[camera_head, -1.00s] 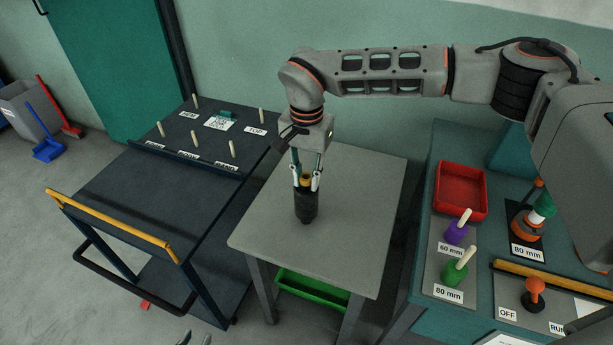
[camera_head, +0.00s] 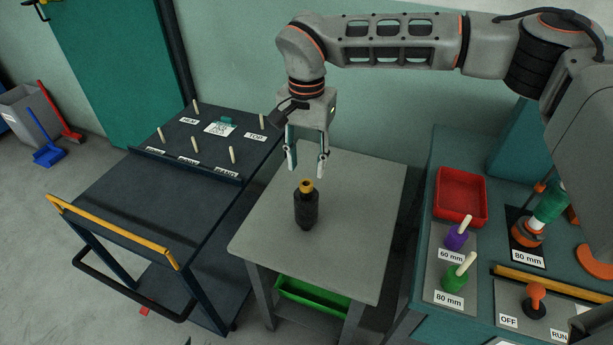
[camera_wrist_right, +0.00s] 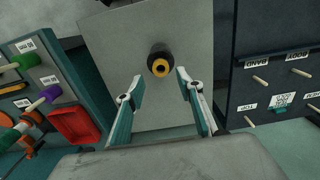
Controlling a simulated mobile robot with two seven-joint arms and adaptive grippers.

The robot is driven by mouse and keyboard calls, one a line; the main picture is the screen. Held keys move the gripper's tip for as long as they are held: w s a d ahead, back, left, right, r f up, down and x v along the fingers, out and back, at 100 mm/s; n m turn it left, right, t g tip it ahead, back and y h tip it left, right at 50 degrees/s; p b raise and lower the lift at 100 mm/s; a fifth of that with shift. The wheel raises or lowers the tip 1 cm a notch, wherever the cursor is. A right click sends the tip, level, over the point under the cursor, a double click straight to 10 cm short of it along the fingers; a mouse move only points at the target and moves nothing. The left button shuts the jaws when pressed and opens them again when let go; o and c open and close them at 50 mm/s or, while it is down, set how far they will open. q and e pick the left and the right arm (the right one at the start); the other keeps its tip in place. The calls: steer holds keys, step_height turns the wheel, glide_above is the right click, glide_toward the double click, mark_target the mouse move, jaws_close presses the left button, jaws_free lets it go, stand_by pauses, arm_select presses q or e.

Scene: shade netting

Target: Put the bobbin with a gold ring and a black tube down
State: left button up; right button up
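The bobbin with a black tube and a gold ring (camera_head: 306,208) stands upright on the grey table (camera_head: 265,235), gold ring on top. It also shows from above in the right wrist view (camera_wrist_right: 160,62), beyond the fingertips. My right gripper (camera_head: 307,168) is open and empty above and slightly behind the bobbin, with clear space between its fingers and the ring. In the right wrist view the fingers (camera_wrist_right: 160,85) are spread apart with nothing between them.
A dark cart (camera_head: 130,200) with upright pegs and labels stands at left. The teal bench (camera_head: 400,290) at right holds a red tray (camera_head: 461,195), purple and green pegged pieces and a switch. A green bin (camera_head: 312,296) sits under the table. The tabletop around the bobbin is free.

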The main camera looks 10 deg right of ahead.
step_height(320, 180, up, 5)
steer(key=shift+r, duration=0.1)
stand_by(0.6)
